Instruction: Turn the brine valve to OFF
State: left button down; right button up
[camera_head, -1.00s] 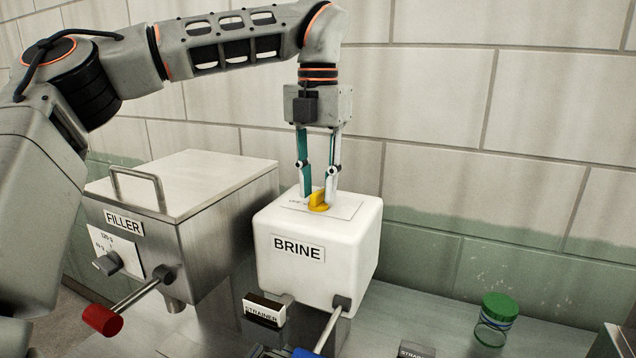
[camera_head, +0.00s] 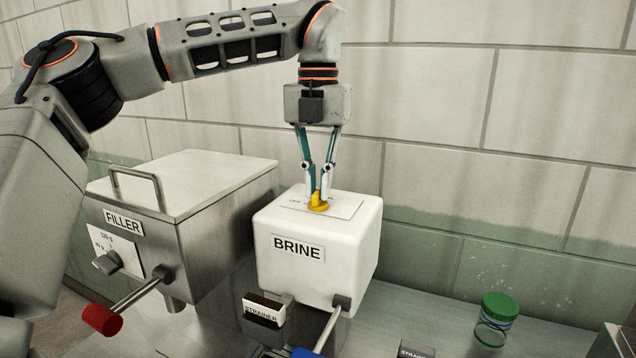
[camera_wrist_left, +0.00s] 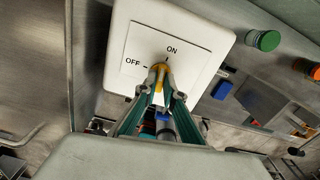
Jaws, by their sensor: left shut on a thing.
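The white brine box (camera_head: 330,270) carries a BRINE label on its front. On its top plate (camera_head: 346,208) sits a yellow valve knob (camera_head: 319,206); it also shows in the left wrist view (camera_wrist_left: 159,68). In that view the plate (camera_wrist_left: 190,50) is marked ON and OFF, and the knob's visible end points toward the ON side. My left gripper (camera_head: 320,197) points down from above and is shut on the knob's raised grip, partly hiding it. My right gripper is not in view.
The steel FILLER box (camera_head: 215,235) with a red-handled lever (camera_head: 102,320) stands to the left. A blue-handled lever (camera_head: 307,353) sticks out in front of the brine box. A green-lidded jar (camera_head: 496,318) stands at the right on the counter, near the tiled wall.

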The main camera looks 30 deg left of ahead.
pick_arm(q)
jog(key=n, duration=0.2)
jog(key=shift+n, duration=0.4)
jog(key=n, duration=0.3)
jog(key=shift+n+b, duration=0.3)
jog(key=shift+b, duration=0.1)
jog(key=n+b, duration=0.1)
jog(key=n, duration=0.2)
jog(key=shift+n, duration=0.3)
jog(key=n, duration=0.2)
jog(key=shift+n+b, duration=0.3)
jog(key=shift+n, duration=0.6)
jog(key=shift+n+b, duration=0.3)
jog(key=shift+n, duration=0.4)
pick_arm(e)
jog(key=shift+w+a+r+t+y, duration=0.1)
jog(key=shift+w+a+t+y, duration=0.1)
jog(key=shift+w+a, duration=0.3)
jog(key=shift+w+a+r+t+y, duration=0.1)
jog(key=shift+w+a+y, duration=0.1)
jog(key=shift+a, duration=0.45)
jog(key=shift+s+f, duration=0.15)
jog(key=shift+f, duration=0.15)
